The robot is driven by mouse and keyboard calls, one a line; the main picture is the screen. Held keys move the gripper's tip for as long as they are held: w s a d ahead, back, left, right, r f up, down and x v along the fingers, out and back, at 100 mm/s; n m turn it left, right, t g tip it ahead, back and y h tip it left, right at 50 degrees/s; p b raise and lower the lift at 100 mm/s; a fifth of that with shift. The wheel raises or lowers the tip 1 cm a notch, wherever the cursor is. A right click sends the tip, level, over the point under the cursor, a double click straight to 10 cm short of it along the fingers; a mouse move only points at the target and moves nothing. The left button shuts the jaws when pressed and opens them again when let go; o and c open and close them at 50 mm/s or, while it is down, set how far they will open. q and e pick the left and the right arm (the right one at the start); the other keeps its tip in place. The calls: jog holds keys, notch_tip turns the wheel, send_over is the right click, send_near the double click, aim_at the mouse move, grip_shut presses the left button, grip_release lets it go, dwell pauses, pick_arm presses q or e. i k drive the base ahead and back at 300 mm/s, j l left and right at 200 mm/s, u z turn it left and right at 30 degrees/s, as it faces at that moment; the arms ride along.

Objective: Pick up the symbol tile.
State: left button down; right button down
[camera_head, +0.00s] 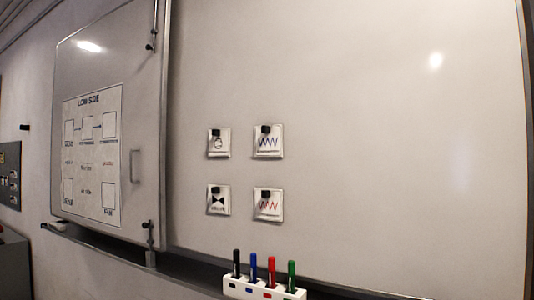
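Several white symbol tiles are on the large whiteboard, in two rows of two, each with a small black block at its top. The upper left tile (219,143) has a round symbol. The upper right tile (268,141) has a blue zigzag. The lower left tile (218,200) has a black bow-tie symbol. The lower right tile (268,205) has a red zigzag. Neither of my grippers shows in the head view.
A hinged panel (145,110) with a handle stands at the left, bearing a "LOW SIDE" chart (91,165) with empty boxes. A white holder (262,290) with black, blue, red and green markers sits on the ledge below the tiles. The whiteboard's right part (400,150) is clear.

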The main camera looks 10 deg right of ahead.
aim_at(268, 139)
jog(key=z, duration=0.4)
jog(key=i+j+z, duration=0.1)
jog(key=j+z, duration=0.15)
jog(key=i+j+z, duration=0.2)
jog(key=j, duration=0.2)
jog(key=j+z, duration=0.4)
jog(key=j, duration=1.05)
